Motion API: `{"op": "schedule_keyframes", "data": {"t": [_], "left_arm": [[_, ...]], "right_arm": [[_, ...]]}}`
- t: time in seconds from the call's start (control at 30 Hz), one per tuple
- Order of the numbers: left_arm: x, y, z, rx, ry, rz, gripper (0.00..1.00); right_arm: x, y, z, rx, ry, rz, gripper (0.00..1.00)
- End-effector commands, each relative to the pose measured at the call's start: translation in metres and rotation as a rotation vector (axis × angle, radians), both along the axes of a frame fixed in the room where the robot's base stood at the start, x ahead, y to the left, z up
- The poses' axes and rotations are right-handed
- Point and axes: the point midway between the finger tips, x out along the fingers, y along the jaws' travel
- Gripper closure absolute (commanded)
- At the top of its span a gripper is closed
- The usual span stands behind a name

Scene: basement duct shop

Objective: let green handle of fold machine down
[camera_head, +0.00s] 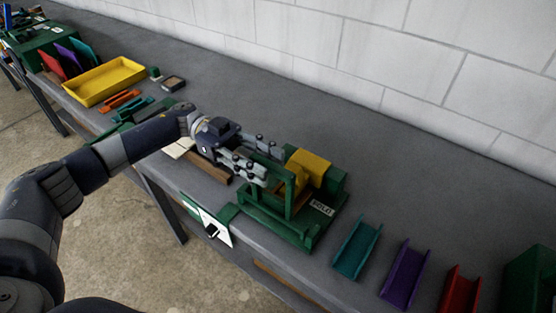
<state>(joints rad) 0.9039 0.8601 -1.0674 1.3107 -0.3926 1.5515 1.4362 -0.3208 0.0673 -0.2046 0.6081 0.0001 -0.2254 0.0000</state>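The fold machine (318,228) stands on the grey bench, with a green base, a yellow block on top and a small white label. Its green handle (289,198) shows as a raised frame with upright posts on the near left side. My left gripper (274,166) reaches in from the left at the top of this frame. Its two fingers are spread apart, one on the far side and one on the near side of the handle's top. The fingers hide part of the handle, and I cannot tell whether they touch it. My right gripper is out of view.
Teal (358,247), purple (404,274) and red (461,291) channels lie to the right, before a dark green box (530,281). A yellow tray (104,82) and small parts lie left. A white card (215,226) hangs at the bench's front edge. The bench behind is clear.

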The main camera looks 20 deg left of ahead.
Motion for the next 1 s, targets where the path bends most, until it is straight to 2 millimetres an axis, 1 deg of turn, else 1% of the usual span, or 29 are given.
{"op": "schedule_keyframes", "data": {"t": [0.03, 0.1, 0.2, 0.33, 0.43, 0.57, 0.6, 0.67, 0.7, 0.77, 0.87, 1.0], "left_arm": [[-0.004, -0.008, 0.004, 0.000, 0.002, -0.003, 0.63], [-0.007, -0.017, 0.003, 0.001, 0.002, -0.002, 0.63], [-0.010, -0.027, 0.001, 0.001, 0.002, -0.001, 0.63], [-0.012, -0.032, 0.000, 0.000, 0.001, -0.001, 0.63], [-0.012, -0.033, -0.001, 0.000, 0.000, 0.000, 0.63], [-0.012, -0.033, -0.001, 0.000, 0.000, 0.001, 0.63], [-0.012, -0.033, -0.001, 0.000, 0.000, 0.001, 0.66], [-0.012, -0.033, -0.001, 0.000, 0.000, 0.001, 0.79], [-0.012, -0.033, -0.001, 0.000, 0.000, 0.001, 0.88], [-0.012, -0.033, -0.001, 0.000, 0.000, 0.001, 1.00], [-0.012, -0.033, 0.000, 0.000, 0.000, 0.001, 1.00], [-0.013, -0.033, -0.001, -0.001, -0.003, 0.001, 1.00]], "right_arm": [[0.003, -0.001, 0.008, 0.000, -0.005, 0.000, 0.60], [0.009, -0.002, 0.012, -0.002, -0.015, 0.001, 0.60], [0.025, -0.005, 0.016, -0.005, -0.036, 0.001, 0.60], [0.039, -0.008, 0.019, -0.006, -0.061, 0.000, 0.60], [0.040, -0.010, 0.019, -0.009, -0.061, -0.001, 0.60], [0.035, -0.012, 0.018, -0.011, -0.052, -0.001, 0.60], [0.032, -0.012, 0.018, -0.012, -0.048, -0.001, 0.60], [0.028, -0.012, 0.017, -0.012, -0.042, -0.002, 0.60], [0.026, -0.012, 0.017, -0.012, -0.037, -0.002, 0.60], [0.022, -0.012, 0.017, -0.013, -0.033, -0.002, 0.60], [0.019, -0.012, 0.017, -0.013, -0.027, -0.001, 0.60], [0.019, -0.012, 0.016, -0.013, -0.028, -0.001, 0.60]]}}
